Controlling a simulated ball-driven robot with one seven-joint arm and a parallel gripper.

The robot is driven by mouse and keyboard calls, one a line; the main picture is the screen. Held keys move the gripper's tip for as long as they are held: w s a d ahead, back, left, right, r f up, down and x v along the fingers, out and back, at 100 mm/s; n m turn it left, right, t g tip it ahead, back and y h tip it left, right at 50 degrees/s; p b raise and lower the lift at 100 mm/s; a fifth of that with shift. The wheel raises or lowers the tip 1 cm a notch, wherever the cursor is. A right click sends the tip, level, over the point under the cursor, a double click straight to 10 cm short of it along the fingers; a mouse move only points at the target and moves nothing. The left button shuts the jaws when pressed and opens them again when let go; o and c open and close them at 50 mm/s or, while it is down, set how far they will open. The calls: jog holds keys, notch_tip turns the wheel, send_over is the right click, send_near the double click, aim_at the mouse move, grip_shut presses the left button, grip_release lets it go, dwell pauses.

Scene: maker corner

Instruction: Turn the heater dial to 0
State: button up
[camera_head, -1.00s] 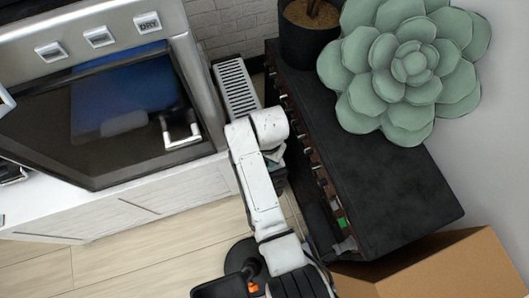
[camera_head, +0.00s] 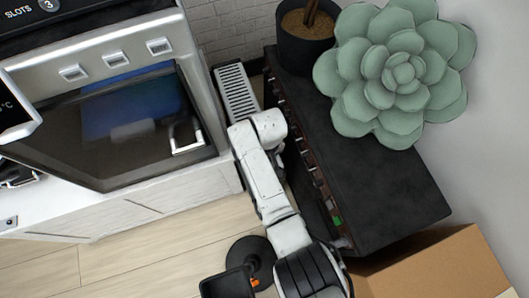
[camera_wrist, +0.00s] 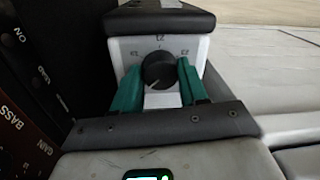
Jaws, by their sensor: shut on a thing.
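The heater is a narrow white unit with a slatted top (camera_head: 237,92), standing between the oven-like appliance and the black amplifier in the head view. In the wrist view its white end panel carries a round black dial (camera_wrist: 158,68), with small marks around it that I cannot read surely. A pale pointer line on the dial seems to point to the lower left. My gripper (camera_wrist: 159,78) has green fingers on either side of the dial and is shut on it. In the head view my arm hides the gripper and the dial.
The black amplifier (camera_head: 385,190) stands close on the right, with a large green succulent (camera_head: 395,75) and a dark pot (camera_head: 304,42) on top. The appliance (camera_head: 140,125) is close on the left. A cardboard box (camera_head: 440,270) is at lower right. Bare floor (camera_head: 130,255) shows at lower left.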

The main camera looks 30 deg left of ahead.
jog(key=n, duration=0.4)
jog(key=shift+w+n, duration=0.1)
jog(key=shift+n, duration=0.3)
jog(key=shift+n+h, duration=0.3)
jog(key=shift+n, duration=1.9)
jog(key=o, duration=1.1)
jog(key=shift+c, duration=0.2)
notch_tip(320, 180, up, 11)
jog(key=p, duration=0.4)
jog(key=shift+w+a, duration=0.15)
jog(key=shift+w, duration=0.15)
